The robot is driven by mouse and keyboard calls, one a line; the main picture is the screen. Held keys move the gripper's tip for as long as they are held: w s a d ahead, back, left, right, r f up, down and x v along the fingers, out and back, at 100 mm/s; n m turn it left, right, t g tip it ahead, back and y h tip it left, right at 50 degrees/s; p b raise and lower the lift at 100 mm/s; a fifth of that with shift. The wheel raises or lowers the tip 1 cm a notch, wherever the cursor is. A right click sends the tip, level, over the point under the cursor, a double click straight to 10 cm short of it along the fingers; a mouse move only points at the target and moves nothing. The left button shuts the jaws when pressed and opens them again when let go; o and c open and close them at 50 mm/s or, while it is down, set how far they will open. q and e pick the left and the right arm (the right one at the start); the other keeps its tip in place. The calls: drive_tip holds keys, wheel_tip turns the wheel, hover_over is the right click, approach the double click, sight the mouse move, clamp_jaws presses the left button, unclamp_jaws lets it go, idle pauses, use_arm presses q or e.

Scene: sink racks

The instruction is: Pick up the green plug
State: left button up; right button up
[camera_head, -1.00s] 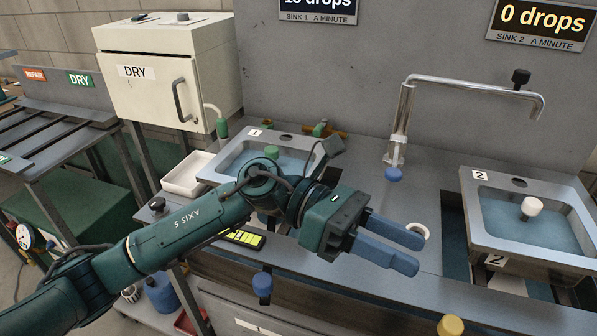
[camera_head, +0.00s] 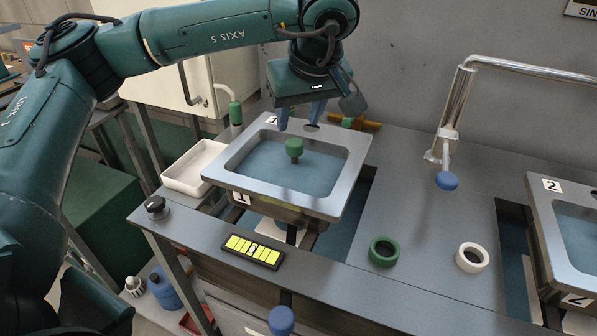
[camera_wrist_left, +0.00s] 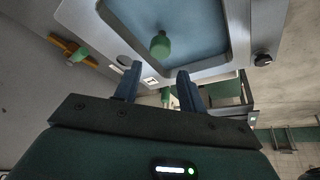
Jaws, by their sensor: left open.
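The green plug (camera_head: 294,148) stands upright in the water of sink 1 (camera_head: 348,178). It also shows in the left wrist view (camera_wrist_left: 160,45), just beyond the fingertips and roughly centred between them. My left gripper (camera_head: 301,120) reaches in over the back edge of sink 1 with its blue fingers pointing down. It is open and empty, above and behind the plug, with a gap between. The gripper also shows in the left wrist view (camera_wrist_left: 157,74). My right gripper is not in view.
A green ring (camera_head: 384,251) and a white ring (camera_head: 472,257) lie on the counter to the right. A tap with a blue tip (camera_head: 447,181) stands between the sinks. A white tray (camera_head: 195,168) is left of sink 1. An orange pipe with a green valve (camera_head: 348,121) is behind.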

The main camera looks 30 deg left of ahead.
sight(295, 142)
use_arm(q)
drive_tip(key=x, duration=1)
drive_tip(key=shift+s+d+f, duration=0.1)
drive_tip(key=shift+s+d, duration=0.05)
drive_tip(key=shift+d, duration=0.1)
drive_tip(key=shift+c, duration=0.5)
drive_tip(key=c, duration=0.6)
